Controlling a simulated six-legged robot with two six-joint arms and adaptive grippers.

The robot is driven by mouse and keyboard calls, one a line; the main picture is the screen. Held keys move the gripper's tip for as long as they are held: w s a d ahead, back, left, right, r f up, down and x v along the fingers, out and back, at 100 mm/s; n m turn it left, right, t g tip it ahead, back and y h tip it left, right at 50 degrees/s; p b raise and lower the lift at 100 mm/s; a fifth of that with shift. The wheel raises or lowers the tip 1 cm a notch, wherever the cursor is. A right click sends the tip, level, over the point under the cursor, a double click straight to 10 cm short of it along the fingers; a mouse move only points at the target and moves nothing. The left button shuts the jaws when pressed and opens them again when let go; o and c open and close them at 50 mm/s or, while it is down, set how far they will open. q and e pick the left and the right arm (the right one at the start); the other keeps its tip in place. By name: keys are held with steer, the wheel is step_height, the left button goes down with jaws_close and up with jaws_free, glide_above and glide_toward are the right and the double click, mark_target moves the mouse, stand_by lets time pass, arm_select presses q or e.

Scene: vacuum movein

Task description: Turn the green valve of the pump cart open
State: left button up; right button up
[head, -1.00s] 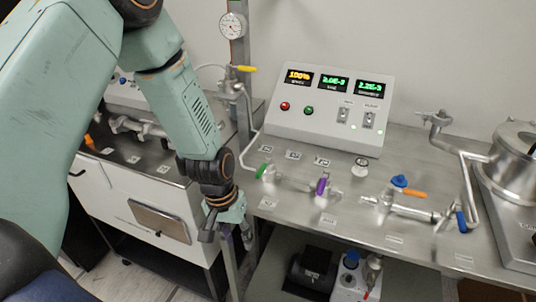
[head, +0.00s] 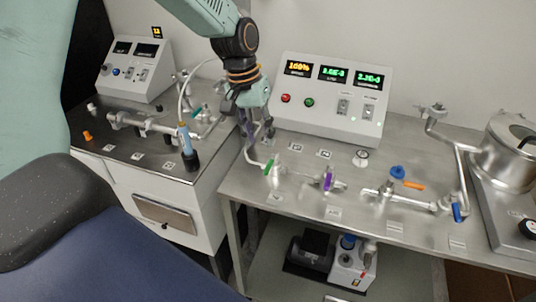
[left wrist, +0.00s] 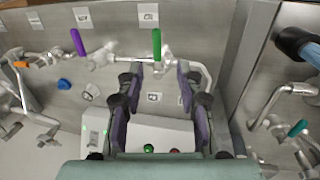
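The green valve handle (head: 269,164) stands on the pipe run at the left end of the right steel bench. In the left wrist view the green handle (left wrist: 157,45) points along the picture's vertical, across the horizontal pipe. My left gripper (head: 257,142) hangs behind and above it, near the control box's left side. In the left wrist view my left gripper (left wrist: 160,72) has its purple-padded fingers apart, with nothing between the pads. The green handle lies just beyond the fingertips; I see no clear contact. My right gripper is not in view.
A purple handle (head: 328,179) and blue knob (head: 397,172) are along the bench. The control box (head: 331,97) stands behind.

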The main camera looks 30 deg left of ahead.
mark_target(268, 165)
arm_select(q)
steer(key=f, duration=0.1)
steer(key=d+f, duration=0.2)
steer(key=shift+f, duration=0.35)
step_height(268, 165, down, 4)
steer(key=shift+w+a+r+b, duration=0.1)
steer(key=shift+a+r+b, duration=0.05)
steer(key=shift+b, duration=0.15)
steer(key=shift+d+r, duration=0.1)
steer(key=shift+d, duration=0.25)
steer(key=shift+r, duration=0.1)
steer(key=shift+c, duration=0.3)
steer(key=shift+a, duration=0.3)
steer(key=c, duration=0.4)
steer(key=shift+d, duration=0.2)
jaws_close()
